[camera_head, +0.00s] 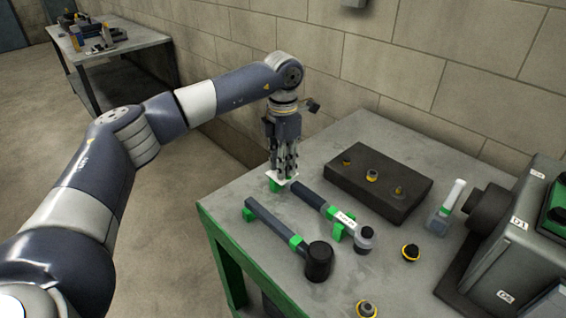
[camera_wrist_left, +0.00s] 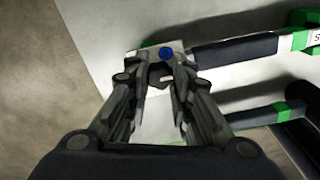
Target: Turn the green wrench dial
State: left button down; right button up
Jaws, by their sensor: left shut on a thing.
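A wrench (camera_head: 315,200) with a dark handle, a green collar and a white label lies toward the back of the bench. It also shows in the wrist view (camera_wrist_left: 235,50). My left gripper (camera_head: 283,174) points down at its far handle end and is shut there. In the wrist view the fingers (camera_wrist_left: 165,75) close at a pale end piece with a blue dot (camera_wrist_left: 166,54). A green block (camera_head: 275,186) shows under the fingertips in the head view. The fingers hide part of the gripped end, and I cannot make out dial markings. My right gripper is not in view.
A second wrench (camera_head: 270,222) with a black head lies in front. A dark block (camera_head: 378,183) with small parts stands behind, against the wall side. A grey machine (camera_head: 510,240) fills the right. The bench edge (camera_head: 215,230) is close on the left.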

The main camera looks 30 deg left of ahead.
pick_arm(q)
jog(key=c, duration=1.4)
grip_release()
jog(key=shift+r, duration=0.1)
notch_tip(320, 180, up, 12)
jog(key=shift+f, duration=0.1)
